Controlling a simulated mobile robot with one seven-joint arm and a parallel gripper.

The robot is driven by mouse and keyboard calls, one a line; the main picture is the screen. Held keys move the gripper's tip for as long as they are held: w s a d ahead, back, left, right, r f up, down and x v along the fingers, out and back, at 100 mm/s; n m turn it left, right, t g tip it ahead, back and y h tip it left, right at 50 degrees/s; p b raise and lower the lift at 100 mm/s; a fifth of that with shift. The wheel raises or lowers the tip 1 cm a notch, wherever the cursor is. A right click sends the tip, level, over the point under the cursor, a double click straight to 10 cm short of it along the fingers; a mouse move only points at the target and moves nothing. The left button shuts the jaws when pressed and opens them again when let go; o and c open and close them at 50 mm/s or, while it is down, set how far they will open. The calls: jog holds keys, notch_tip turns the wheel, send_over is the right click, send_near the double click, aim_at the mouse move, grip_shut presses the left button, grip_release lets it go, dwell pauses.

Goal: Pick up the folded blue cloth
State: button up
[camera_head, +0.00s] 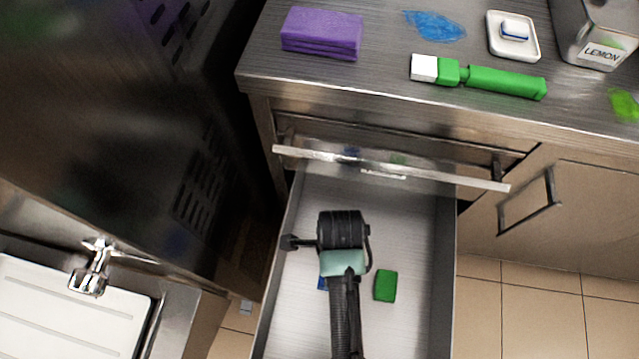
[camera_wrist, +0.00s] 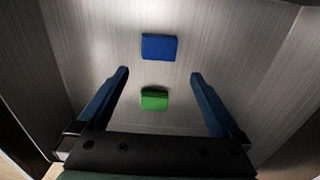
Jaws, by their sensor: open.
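The folded blue cloth (camera_wrist: 159,47) appears as a small, flat blue rectangle on the drawer floor in the wrist view. In the head view only a sliver of the blue cloth (camera_head: 322,284) shows beside my arm, which covers the rest. My gripper (camera_wrist: 159,75) is open and empty above the drawer floor. In the wrist view the cloth lies beyond the fingertips, near the middle of the gap, and is not touched. In the head view my wrist hides the fingers.
A green block (camera_head: 386,286) lies in the same open drawer (camera_head: 445,250), whose walls stand on both sides of my arm. The counter holds a purple folded cloth (camera_head: 322,33), a green brush-like tool (camera_head: 505,82) and a white dish (camera_head: 513,46).

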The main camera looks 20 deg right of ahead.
notch_tip(320, 180, down, 8)
jog(key=b, duration=0.3)
jog(key=shift+s+r, duration=0.15)
jog(key=shift+r, duration=0.1)
jog(key=shift+a+f+b, duration=0.2)
jog(key=shift+f+b, duration=1.25)
jog(key=shift+f, duration=1.3)
jog(key=shift+r, duration=0.1)
jog(key=c, duration=1)
jog(key=shift+r, duration=0.1)
notch_tip(320, 180, up, 10)
jog(key=p, duration=0.4)
jog(key=shift+p, duration=0.3)
